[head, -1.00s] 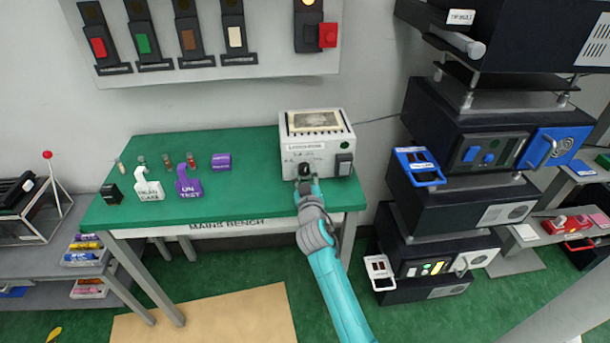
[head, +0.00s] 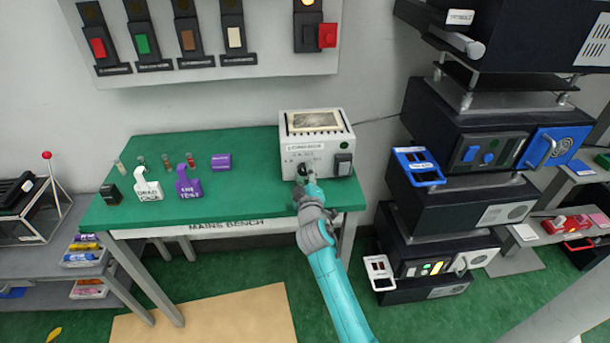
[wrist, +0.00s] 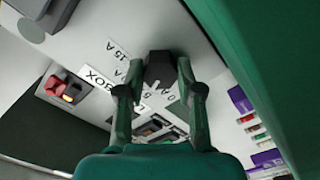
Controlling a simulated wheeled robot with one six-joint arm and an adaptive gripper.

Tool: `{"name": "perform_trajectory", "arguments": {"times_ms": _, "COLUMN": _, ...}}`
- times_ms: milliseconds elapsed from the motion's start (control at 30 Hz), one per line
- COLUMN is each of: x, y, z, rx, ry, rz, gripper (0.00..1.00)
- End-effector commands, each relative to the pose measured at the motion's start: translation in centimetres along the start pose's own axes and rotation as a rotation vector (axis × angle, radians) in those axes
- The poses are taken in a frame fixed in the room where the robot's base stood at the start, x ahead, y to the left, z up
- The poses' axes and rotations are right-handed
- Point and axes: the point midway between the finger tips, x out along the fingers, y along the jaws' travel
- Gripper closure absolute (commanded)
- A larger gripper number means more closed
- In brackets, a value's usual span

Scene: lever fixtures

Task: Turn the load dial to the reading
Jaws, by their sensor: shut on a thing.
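The load dial is a black knob (wrist: 160,68) on the pale front panel of the load box (head: 317,150). In the wrist view the two fingertips of my gripper (wrist: 161,82) are shut on the knob, one on each side. Printed ampere marks, including "15 A" (wrist: 117,50), surround the dial. The picture is tilted, and I cannot tell which mark the knob points at. In the head view my gripper (head: 304,175) is at the box's lower left front and largely covers the dial.
The box stands at the right end of the green bench (head: 250,170), with a black switch (head: 343,164) on its front. A white tag (head: 148,186), a purple tag (head: 187,182) and a purple cylinder (head: 221,162) are at left. Dark stacked units (head: 455,195) stand to the right.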

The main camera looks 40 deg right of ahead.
Motion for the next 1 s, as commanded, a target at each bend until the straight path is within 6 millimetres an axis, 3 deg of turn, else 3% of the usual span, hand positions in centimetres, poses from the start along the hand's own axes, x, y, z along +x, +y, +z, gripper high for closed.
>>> {"name": "perform_trajectory", "arguments": {"times_ms": 367, "x": 0.0, "y": -0.1, "z": 0.0, "rx": -0.003, "ry": 0.000, "rz": -0.001, "gripper": 0.99}}
{"name": "perform_trajectory", "arguments": {"times_ms": 400, "x": 0.0, "y": -0.1, "z": 0.0, "rx": -0.003, "ry": 0.000, "rz": -0.001, "gripper": 0.59}}
{"name": "perform_trajectory", "arguments": {"times_ms": 500, "x": 0.0, "y": -0.1, "z": 0.0, "rx": -0.003, "ry": 0.000, "rz": -0.001, "gripper": 0.39}}
{"name": "perform_trajectory", "arguments": {"times_ms": 833, "x": -0.2, "y": -0.1, "z": 0.0, "rx": -0.003, "ry": 0.000, "rz": -0.001, "gripper": 0.39}}
{"name": "perform_trajectory", "arguments": {"times_ms": 1000, "x": -1.9, "y": -0.2, "z": 0.0, "rx": -0.002, "ry": 0.001, "rz": -0.003, "gripper": 0.39}}
